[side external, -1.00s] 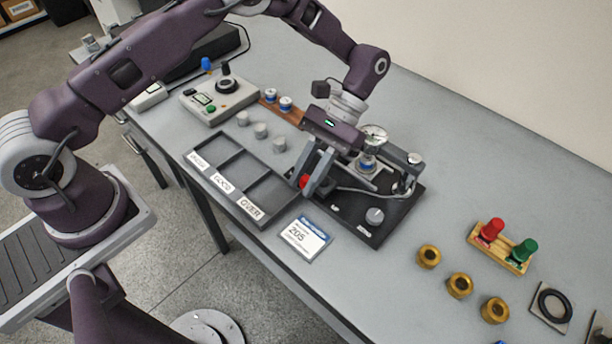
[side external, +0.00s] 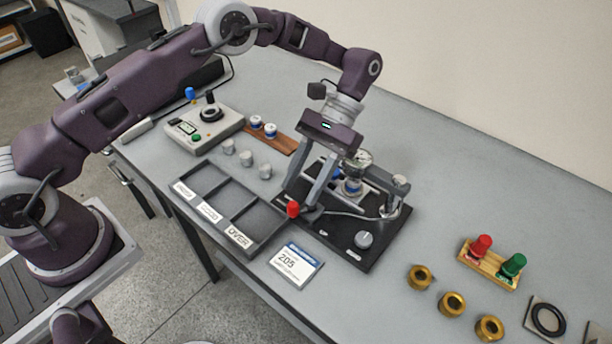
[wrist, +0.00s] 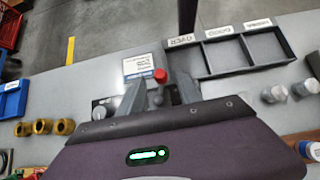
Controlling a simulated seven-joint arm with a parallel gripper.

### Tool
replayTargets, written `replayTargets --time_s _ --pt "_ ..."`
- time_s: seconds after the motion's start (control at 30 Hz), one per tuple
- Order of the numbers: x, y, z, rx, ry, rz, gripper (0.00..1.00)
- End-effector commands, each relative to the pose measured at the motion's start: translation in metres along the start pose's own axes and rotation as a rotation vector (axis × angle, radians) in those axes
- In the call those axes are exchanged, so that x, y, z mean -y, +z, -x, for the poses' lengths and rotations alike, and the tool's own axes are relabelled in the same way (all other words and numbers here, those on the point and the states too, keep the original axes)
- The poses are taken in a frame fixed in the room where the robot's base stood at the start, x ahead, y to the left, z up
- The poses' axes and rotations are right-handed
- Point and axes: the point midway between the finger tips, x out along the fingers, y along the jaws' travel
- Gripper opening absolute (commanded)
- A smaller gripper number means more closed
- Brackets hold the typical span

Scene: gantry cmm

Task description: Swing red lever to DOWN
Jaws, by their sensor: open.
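The red lever knob (side external: 293,209) sits at the near left edge of the black fixture plate (side external: 335,240), close to the label tray. It also shows in the wrist view (wrist: 161,75), just beyond the fingers and between their lines. My gripper (side external: 298,197) is open and empty, tilted over the plate's left part, its fingertips close to the knob. In the wrist view the two fingers (wrist: 160,97) stand on either side of the lever. Contact cannot be told. The lever's shaft is mostly hidden, and no DOWN mark can be read.
A three-bin tray (side external: 222,208) is left of the plate, a sign card (side external: 290,268) in front. Brass rings (side external: 452,303) and a wooden rack (side external: 487,267) lie right.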

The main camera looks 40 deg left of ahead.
Motion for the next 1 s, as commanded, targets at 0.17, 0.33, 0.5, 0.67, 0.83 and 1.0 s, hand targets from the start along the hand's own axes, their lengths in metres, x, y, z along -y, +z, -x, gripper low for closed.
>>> replayTargets --time_s 0.17,0.33,0.5,0.67,0.83,1.0 --pt "-0.001 -0.001 0.019 -0.001 0.001 0.001 0.42" --pt "0.0 0.0 0.025 0.0 0.0 0.0 0.42" --pt "0.0 0.0 0.025 0.001 0.0 0.0 0.41" --pt "0.005 0.01 0.001 0.149 0.126 -0.015 0.41" --pt "0.006 0.036 -0.034 0.513 0.707 0.078 0.41" --pt "0.023 0.017 -0.037 0.626 1.28 0.407 0.41"
